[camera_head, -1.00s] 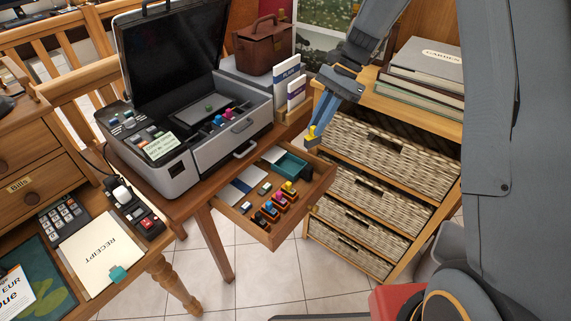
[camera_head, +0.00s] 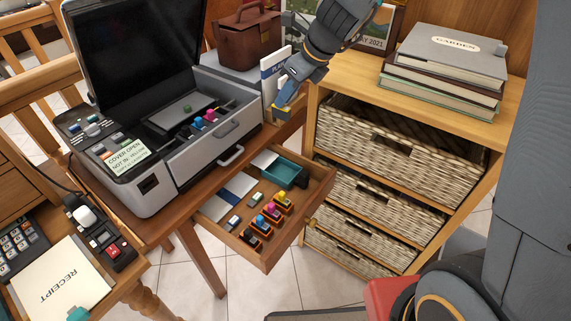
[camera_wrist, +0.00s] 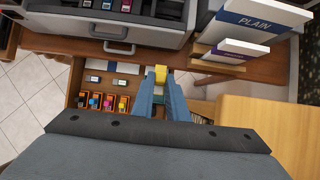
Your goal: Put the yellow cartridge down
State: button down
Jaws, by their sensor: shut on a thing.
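My gripper (camera_head: 284,104) is shut on the yellow cartridge (camera_wrist: 161,73), which shows between the fingertips in the wrist view. In the head view only a little yellow shows at the fingertips. The gripper is in the air by the right front of the printer (camera_head: 165,180), above the far end of the open drawer (camera_head: 288,247). The printer's cover is up, and small coloured cartridges (camera_head: 210,115) sit in its carriage; whether one place there is empty is not clear. The drawer holds a row of orange-and-black cartridges with coloured tops (camera_head: 270,214).
A teal tray (camera_head: 287,172) and small blocks lie in the drawer. Upright paper packs (camera_wrist: 260,22) stand close to the gripper on the right. A wooden cabinet with wicker baskets (camera_head: 400,140) bears stacked books (camera_head: 447,68). A brown bag (camera_head: 245,40) stands behind.

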notch_tip(320, 180, down, 23)
jog(key=b, duration=0.8)
jog(key=shift+f+b, duration=0.2)
jog(key=shift+b, duration=0.1)
jog(key=c, duration=1.7)
grip_release()
jog(key=shift+c, duration=0.2)
jog(key=shift+r, duration=0.15)
